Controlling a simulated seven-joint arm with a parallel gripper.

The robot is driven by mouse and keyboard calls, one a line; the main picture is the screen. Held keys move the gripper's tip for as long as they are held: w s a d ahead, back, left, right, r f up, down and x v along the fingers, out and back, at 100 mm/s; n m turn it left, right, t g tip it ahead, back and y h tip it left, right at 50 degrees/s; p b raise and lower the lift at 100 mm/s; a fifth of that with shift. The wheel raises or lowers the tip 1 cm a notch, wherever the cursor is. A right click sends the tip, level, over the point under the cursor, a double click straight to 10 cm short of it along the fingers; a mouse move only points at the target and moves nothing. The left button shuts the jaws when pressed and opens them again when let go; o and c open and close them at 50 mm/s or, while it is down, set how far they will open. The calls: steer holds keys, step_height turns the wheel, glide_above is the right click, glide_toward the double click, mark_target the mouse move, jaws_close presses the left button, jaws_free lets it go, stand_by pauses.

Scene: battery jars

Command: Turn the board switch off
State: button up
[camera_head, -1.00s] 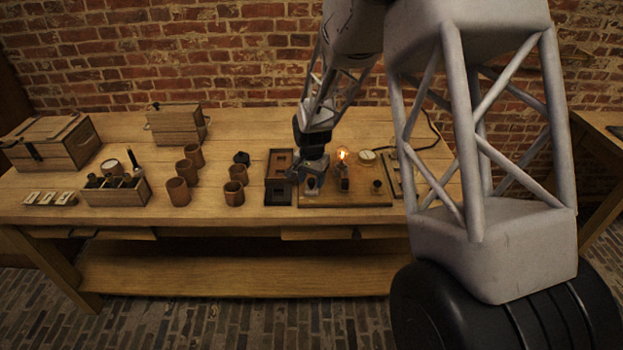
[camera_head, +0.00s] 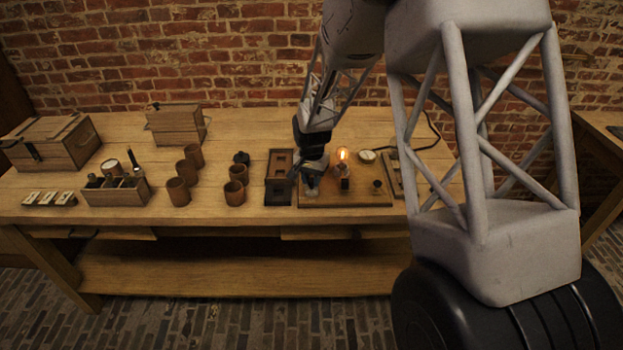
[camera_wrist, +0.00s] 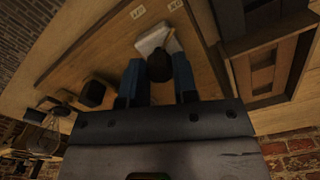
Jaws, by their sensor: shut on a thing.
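The switch board (camera_head: 362,200) is a flat wooden panel on the bench. Its lamp (camera_head: 344,157) glows orange. In the wrist view the board (camera_wrist: 100,38) carries the switch, with a pale base (camera_wrist: 153,38) and a dark knob (camera_wrist: 159,67). Two small labels (camera_wrist: 137,12) lie beyond the base; their text is too small to read surely. My gripper (camera_wrist: 157,76) has one blue finger on each side of the knob and is shut on it.
A dark wooden frame (camera_head: 279,180) stands close to the board's left edge. Several brown jars (camera_head: 234,192) stand further left. A round gauge (camera_head: 367,156) and a dark knob (camera_head: 377,185) are right of the lamp. Bare bench lies in front of the jars.

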mark_target(311, 180)
steer(key=n, duration=1.1)
stand_by(0.5)
steer(key=o, duration=0.9)
steer(key=shift+o, duration=0.2)
steer(key=shift+r, duration=0.1)
step_height(311, 180, up, 7)
steer(key=shift+r, duration=0.35)
